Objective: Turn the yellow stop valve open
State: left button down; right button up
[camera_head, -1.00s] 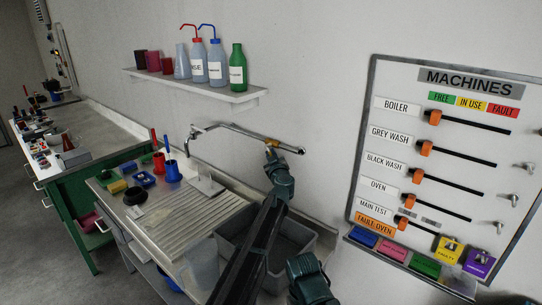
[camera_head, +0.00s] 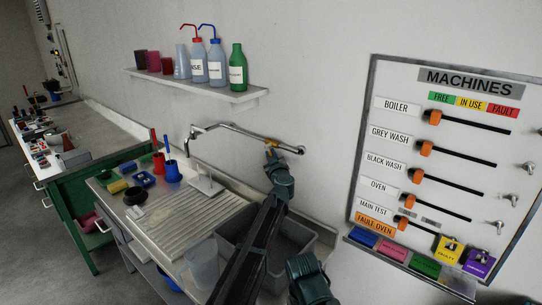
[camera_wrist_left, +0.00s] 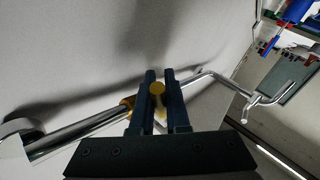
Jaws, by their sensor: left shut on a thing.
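The yellow stop valve (camera_head: 272,142) sits on a metal pipe (camera_head: 243,132) fixed along the wall above the sink. In the left wrist view its yellow knob (camera_wrist_left: 157,89) stands between my two dark fingers, and a yellow collar (camera_wrist_left: 128,105) shows on the pipe to the left. My left gripper (camera_head: 273,155) is shut on the yellow knob, and it also shows in the left wrist view (camera_wrist_left: 160,84). The fingers hide part of the valve.
The sink basin (camera_head: 305,237) and ribbed drainboard (camera_head: 190,232) lie below the pipe. A shelf (camera_head: 205,92) with bottles hangs above left. The machines board (camera_head: 480,85) is on the wall at right. A red and a blue cup stand left of the sink.

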pick_arm(q)
jog(key=shift+s+r+p, duration=0.1)
jog(key=shift+r+p, duration=0.1)
jog(key=shift+p, duration=0.25)
jog(key=n+g+p, duration=0.1)
jog(key=p, duration=0.1)
jog(key=d+n+g+h+p, duration=0.1)
jog(key=p, duration=0.2)
jog(key=s+n+g+h+p, duration=0.1)
jog(key=g+p, duration=0.1)
jog(key=p, duration=0.1)
jog(key=shift+d+r, duration=0.2)
jog(key=shift+d, duration=0.05)
jog(key=c, duration=0.9)
grip_release()
jog(key=shift+w, duration=0.1)
jog(key=shift+f, duration=0.1)
